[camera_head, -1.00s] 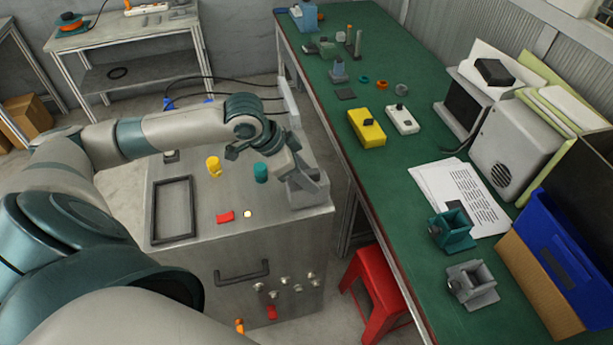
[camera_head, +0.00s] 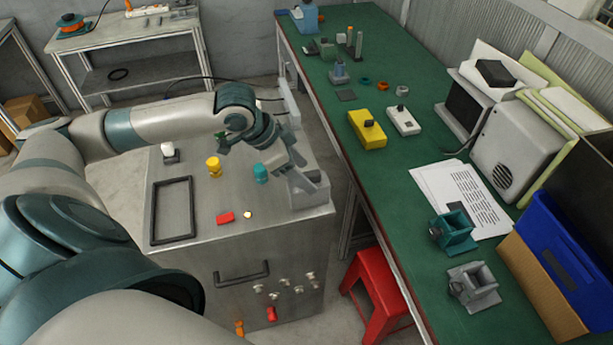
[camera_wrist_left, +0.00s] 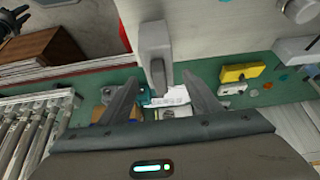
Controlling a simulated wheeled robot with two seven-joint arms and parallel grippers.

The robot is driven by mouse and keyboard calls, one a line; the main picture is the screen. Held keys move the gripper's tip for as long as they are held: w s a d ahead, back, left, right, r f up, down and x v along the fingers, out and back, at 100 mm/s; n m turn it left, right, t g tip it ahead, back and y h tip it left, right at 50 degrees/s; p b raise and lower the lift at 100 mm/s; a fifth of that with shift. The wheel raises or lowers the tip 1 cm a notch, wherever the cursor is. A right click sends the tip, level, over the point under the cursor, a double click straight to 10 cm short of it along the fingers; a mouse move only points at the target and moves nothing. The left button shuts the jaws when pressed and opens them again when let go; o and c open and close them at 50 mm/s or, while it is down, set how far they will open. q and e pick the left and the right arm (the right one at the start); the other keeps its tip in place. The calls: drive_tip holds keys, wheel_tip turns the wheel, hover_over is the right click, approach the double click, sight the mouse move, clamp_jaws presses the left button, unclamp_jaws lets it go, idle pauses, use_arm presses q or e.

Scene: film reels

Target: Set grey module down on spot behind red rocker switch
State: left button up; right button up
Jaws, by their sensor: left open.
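The red rocker switch (camera_head: 226,217) lies on the metal cabinet's top, near its front edge, beside a small lit button (camera_head: 248,214). A grey, bracket-like module (camera_head: 472,286) sits on the green bench at the front right, in front of a similar teal one (camera_head: 452,232). My left gripper (camera_head: 290,163) is over the cabinet's right side, close to a grey block (camera_head: 310,190); I cannot tell if they touch. In the left wrist view its fingers (camera_wrist_left: 163,98) are apart, with nothing clearly held between them. My right gripper is not in view.
A yellow knob (camera_head: 214,166), a teal knob (camera_head: 261,173), a dark frame (camera_head: 173,210) and a small white block (camera_head: 170,153) stand on the cabinet. Yellow (camera_head: 367,128) and white (camera_head: 403,120) boxes sit on the bench. A red stool (camera_head: 375,290) is below.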

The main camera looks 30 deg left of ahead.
use_arm(q)
drive_tip(key=b+v, duration=0.1)
drive_tip(key=v, duration=0.8)
drive_tip(key=shift+r+b, duration=0.2)
drive_tip(key=shift+b, duration=0.2)
drive_tip(key=shift+f, duration=0.1)
